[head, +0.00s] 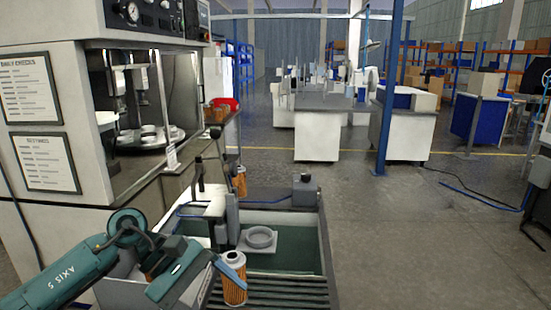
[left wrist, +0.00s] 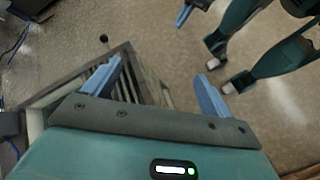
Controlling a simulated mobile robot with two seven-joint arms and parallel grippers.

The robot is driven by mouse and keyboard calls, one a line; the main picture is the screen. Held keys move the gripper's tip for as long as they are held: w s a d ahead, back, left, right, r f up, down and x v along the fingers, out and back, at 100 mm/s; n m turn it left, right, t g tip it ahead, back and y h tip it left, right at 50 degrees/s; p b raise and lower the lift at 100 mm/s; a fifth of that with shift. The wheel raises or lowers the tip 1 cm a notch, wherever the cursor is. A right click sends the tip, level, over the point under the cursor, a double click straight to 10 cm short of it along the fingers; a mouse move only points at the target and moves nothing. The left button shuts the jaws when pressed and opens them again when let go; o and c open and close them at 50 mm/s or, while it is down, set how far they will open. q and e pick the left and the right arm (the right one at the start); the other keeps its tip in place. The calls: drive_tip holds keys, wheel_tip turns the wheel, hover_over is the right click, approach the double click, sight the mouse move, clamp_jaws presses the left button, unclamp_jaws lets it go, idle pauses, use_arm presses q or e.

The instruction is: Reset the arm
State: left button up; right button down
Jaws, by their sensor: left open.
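My left arm comes in from the lower left in the head view. Its gripper (head: 226,268) is low over the front left of the grey workstation tray (head: 325,250). In the left wrist view the two blue fingers of the left gripper (left wrist: 157,86) are wide apart with nothing between them. An orange filter cartridge with a pale cap (head: 234,280) stands by the blue finger in the head view; I cannot tell whether they touch. A blue fingertip, seemingly of my right gripper (left wrist: 184,15), shows at the top of the left wrist view; the rest is cut off.
A second orange cartridge (head: 240,182) stands farther back. A grey round holder (head: 260,238) sits inside the tray, behind dark ribbed slats (head: 275,289). A tall machine cabinet (head: 55,130) stands on the left. The floor (head: 400,230) right of the tray is open.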

use_arm(q)
drive_tip(key=s+d+r+n+t+h, duration=0.3)
drive_tip(key=d+n+t+h, duration=0.5)
drive_tip(key=n, duration=1)
drive_tip(key=a+f+n+t+y, duration=0.45)
drive_tip(key=f+n+t, duration=0.2)
drive_tip(key=n, duration=0.85)
drive_tip(key=a+f+n+t+y, duration=0.3)
drive_tip(key=f+n+t+y, duration=0.3)
drive_tip(key=n, duration=0.9)
drive_tip(key=s+a+f+n+g+y, duration=0.2)
drive_tip(key=s+f+n+g, duration=0.1)
drive_tip(key=s+f+n, duration=0.2)
drive_tip(key=s+a+f+n+g+y+p, duration=0.1)
drive_tip(key=s+f+n+g, duration=0.3)
drive_tip(key=f, duration=0.5)
drive_tip(key=s+a+n, duration=0.1)
drive_tip(key=s+n, duration=0.1)
drive_tip(key=n, duration=0.1)
drive_tip(key=shift+s+a+f+y, duration=0.2)
drive_tip(key=shift+s+a+y, duration=0.1)
drive_tip(key=shift+a+y, duration=0.05)
drive_tip(key=shift+g, duration=0.25)
